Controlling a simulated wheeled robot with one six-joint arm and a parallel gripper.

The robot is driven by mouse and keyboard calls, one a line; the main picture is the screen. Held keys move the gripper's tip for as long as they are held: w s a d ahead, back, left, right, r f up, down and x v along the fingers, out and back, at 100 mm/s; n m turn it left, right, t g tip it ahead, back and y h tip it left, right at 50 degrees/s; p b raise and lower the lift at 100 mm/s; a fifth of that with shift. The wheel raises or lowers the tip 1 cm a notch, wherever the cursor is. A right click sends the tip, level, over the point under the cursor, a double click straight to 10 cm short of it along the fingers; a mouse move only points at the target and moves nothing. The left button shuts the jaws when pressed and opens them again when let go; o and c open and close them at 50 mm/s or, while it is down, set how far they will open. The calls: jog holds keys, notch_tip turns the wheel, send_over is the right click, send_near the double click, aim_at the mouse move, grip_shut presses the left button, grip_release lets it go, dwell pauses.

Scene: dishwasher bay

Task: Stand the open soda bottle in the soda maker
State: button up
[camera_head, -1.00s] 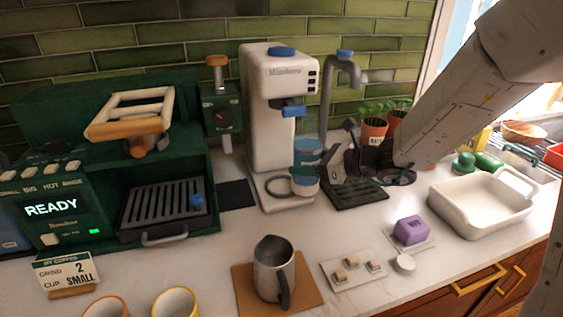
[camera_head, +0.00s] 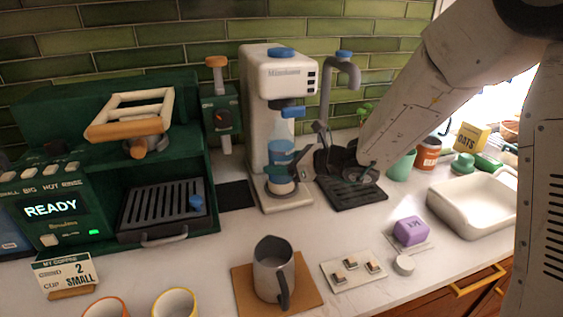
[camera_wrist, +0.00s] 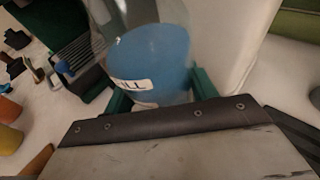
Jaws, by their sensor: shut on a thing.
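The soda bottle (camera_head: 281,135) is clear and upright, with a blue band and a pale base. It is under the spout of the white soda maker (camera_head: 262,130), above or at the ring on its base plate. I cannot tell whether it rests on the plate. In the wrist view the bottle's blue band (camera_wrist: 152,58) with a "FILL" label fills the middle. My gripper (camera_wrist: 160,92) is shut on the bottle, a green finger on each side.
A dark tap (camera_head: 325,90) over a drip tray (camera_head: 350,195) stands right of the soda maker. A green coffee machine (camera_head: 60,150) is at left. A metal jug (camera_head: 273,268) stands in front. A white basin (camera_head: 475,200) is at right.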

jog(key=o, duration=1.3)
jog(key=shift+f, duration=0.1)
jog(key=shift+d+r, duration=0.1)
jog(key=shift+r, duration=0.15)
jog(key=v, duration=1.2)
jog(key=s+r+n+g+h, duration=0.1)
jog(key=s+r+n+g, duration=0.15)
jog(key=s+n, duration=0.45)
jog(key=s+r+n+g+h, duration=0.1)
jog(key=s+r+n+g, duration=0.15)
jog(key=s+n, duration=0.5)
jog(key=s+d+n+h, duration=0.3)
jog(key=s+d, duration=0.2)
jog(key=s+d+n+h, duration=0.3)
jog(key=s+d+h, duration=0.1)
jog(key=s+d, duration=0.1)
jog(key=s+d+n+h, duration=0.3)
jog(key=s+d, duration=0.2)
jog(key=shift+f+g+h, duration=0.25)
jog(key=shift+g+h, duration=0.05)
jog(key=shift+h, duration=0.1)
